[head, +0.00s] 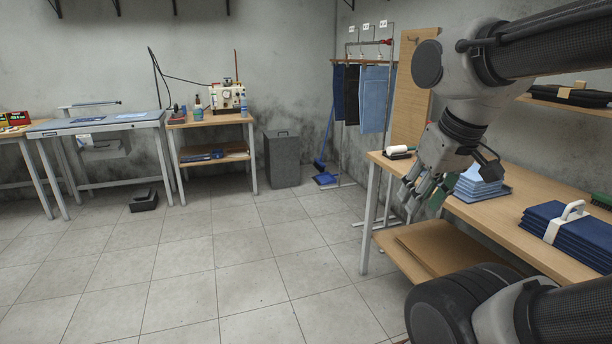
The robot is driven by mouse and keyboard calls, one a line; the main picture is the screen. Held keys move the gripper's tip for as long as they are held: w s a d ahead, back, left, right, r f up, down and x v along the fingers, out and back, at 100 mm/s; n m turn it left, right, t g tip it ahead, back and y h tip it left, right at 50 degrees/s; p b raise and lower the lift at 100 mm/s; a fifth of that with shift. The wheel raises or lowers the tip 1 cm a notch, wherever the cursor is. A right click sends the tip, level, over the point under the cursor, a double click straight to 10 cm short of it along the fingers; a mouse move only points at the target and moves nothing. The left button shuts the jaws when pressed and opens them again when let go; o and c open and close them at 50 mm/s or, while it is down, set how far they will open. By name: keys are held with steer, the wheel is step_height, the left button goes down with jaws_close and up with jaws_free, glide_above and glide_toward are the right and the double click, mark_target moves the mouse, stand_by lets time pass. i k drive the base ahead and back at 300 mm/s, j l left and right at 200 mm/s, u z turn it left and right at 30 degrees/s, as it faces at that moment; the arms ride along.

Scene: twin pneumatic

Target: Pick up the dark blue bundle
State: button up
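The dark blue bundle (537,222) lies on the wooden table at the right of the head view. It is a flat stack of folded dark blue cloth with a white band and a white loop handle on top. My gripper (420,200) hangs at the table's left front edge, well to the left of the bundle and apart from it. Its fingers look spread and point down, with nothing seen between them.
A light blue folded stack (482,183) stands on the table (508,213) between my gripper and the bundle. A white-handled brush or roller (398,151) lies at the far end. A wall shelf (567,104) hangs above.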

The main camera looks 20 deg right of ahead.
mark_target(587, 239)
steer(key=i+j+z, duration=0.15)
steer(key=i+z, duration=0.3)
steer(key=i, duration=0.35)
steer(key=i+z, duration=0.2)
steer(key=z, duration=0.2)
steer(key=i+z, duration=0.15)
steer(key=z, duration=0.25)
steer(key=i+j+z, duration=0.15)
steer(key=z, duration=0.25)
steer(key=i+z, duration=0.2)
steer(key=z, duration=0.2)
steer(key=i+j+z, duration=0.15)
steer(key=z, duration=0.25)
